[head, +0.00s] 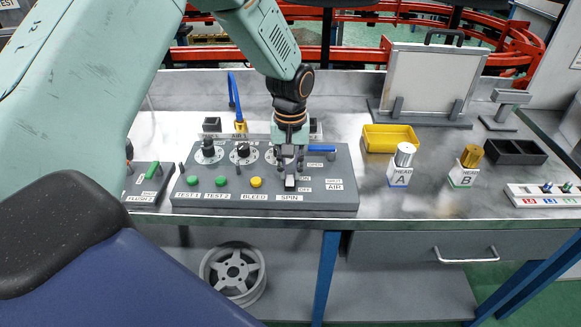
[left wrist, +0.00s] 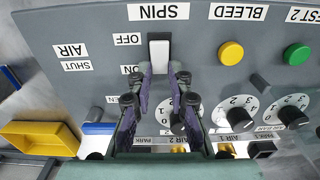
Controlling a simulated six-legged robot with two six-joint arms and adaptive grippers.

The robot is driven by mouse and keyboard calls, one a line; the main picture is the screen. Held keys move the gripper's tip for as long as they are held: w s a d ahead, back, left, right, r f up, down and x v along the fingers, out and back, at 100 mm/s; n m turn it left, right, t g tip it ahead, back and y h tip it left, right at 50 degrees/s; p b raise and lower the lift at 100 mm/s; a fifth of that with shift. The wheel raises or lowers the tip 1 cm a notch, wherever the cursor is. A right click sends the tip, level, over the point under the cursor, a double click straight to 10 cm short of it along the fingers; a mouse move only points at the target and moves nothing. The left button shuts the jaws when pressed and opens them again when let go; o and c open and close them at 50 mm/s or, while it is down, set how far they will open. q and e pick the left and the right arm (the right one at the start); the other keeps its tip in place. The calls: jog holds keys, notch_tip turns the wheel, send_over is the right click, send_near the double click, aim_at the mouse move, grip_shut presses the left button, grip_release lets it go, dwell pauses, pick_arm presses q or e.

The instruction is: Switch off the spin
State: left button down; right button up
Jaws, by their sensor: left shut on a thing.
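The SPIN switch (left wrist: 159,52) is a small light rocker or lever on the grey control panel (left wrist: 90,30). In the left wrist view, which looks at the panel upside down, its pale part lies beside the OFF label and near the SPIN label; the ON label is by its other end. My left gripper (left wrist: 159,71) has its two dark fingers on either side of the switch's ON end, shut on it. In the head view my left gripper (head: 290,178) comes down from above onto the panel over SPIN. The fingers hide part of the switch. My right gripper is not in view.
Green and yellow buttons (head: 256,183) and dials (head: 243,150) sit left of the switch. A blue AIR handle (head: 321,148) is close on the right. A yellow bin (head: 391,138), cans A (head: 401,170) and B (head: 466,168) stand further right.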

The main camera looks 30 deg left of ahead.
pick_arm(q)
jog(key=shift+s+r+p, duration=0.1)
jog(key=shift+s+p, duration=0.05)
jog(key=shift+p, duration=0.2)
jog(key=shift+d+t+y, duration=0.1)
jog(key=shift+t+y, duration=0.3)
jog(key=shift+t, duration=0.1)
jog(key=shift+f+t+b, duration=0.2)
jog(key=shift+t+b, duration=0.1)
jog(key=t+b, duration=0.1)
jog(key=b, duration=0.2)
jog(key=shift+s+d+y+b, duration=0.1)
jog(key=shift+y+b, duration=0.25)
jog(key=shift+y, duration=0.05)
jog(key=b, duration=0.2)
jog(key=t+b, duration=0.1)
jog(key=b, duration=0.2)
jog(key=shift+s+d+r+y, duration=0.1)
jog(key=shift+r+y, duration=0.15)
jog(key=shift+y, duration=0.05)
jog(key=c, duration=1.2)
grip_release()
